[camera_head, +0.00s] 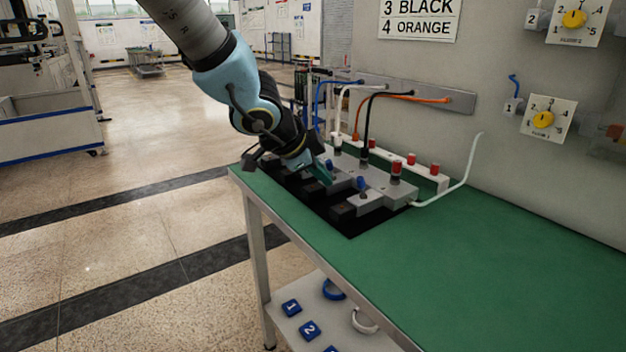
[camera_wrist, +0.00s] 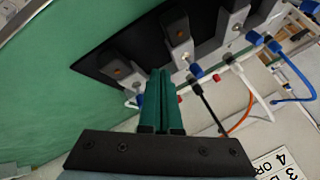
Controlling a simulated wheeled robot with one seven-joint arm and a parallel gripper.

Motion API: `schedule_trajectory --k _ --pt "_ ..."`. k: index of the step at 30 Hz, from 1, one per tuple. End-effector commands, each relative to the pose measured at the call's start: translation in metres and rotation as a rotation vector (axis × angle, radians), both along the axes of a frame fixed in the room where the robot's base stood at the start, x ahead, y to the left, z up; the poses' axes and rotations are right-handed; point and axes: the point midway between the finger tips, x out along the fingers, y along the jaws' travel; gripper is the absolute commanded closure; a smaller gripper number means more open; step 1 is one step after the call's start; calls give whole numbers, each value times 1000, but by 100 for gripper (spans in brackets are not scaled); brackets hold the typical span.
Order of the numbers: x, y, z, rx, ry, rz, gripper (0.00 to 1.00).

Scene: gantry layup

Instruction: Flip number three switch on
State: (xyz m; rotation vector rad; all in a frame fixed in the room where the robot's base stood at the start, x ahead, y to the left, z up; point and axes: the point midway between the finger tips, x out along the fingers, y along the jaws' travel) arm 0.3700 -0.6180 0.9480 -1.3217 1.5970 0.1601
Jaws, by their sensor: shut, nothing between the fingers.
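A row of grey switch units with black blocks in front stands on a black mat (camera_head: 352,232) on the green bench. The near unit's black block (camera_head: 343,212) is in clear view; my gripper and wrist hide part of the units behind it. The wrist view shows black blocks with small orange-red spots, one left of my fingers (camera_wrist: 121,70) and one above them (camera_wrist: 178,28). I cannot read numbers on the units, so I cannot tell which is number three. My gripper (camera_head: 327,174) is shut and empty, pointing down at the row; its green fingers (camera_wrist: 161,73) lie side by side. Contact is unclear.
Blue, white, black and orange cables rise behind the row to a grey wall strip (camera_head: 430,95). A wall sign (camera_head: 419,17) reads "3 BLACK, 4 ORANGE". Red-capped posts (camera_head: 397,168) stand behind the units. The green bench (camera_head: 500,260) is clear at right.

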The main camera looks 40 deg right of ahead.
Motion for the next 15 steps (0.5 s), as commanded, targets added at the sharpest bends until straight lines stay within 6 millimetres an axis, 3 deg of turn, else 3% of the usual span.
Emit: schedule_trajectory --k 1,3,15 --pt "0 -6 -12 -1 1 -2 100" --pt "10 -12 1 -1 3 3 100" --pt "31 -30 3 -1 0 1 100"
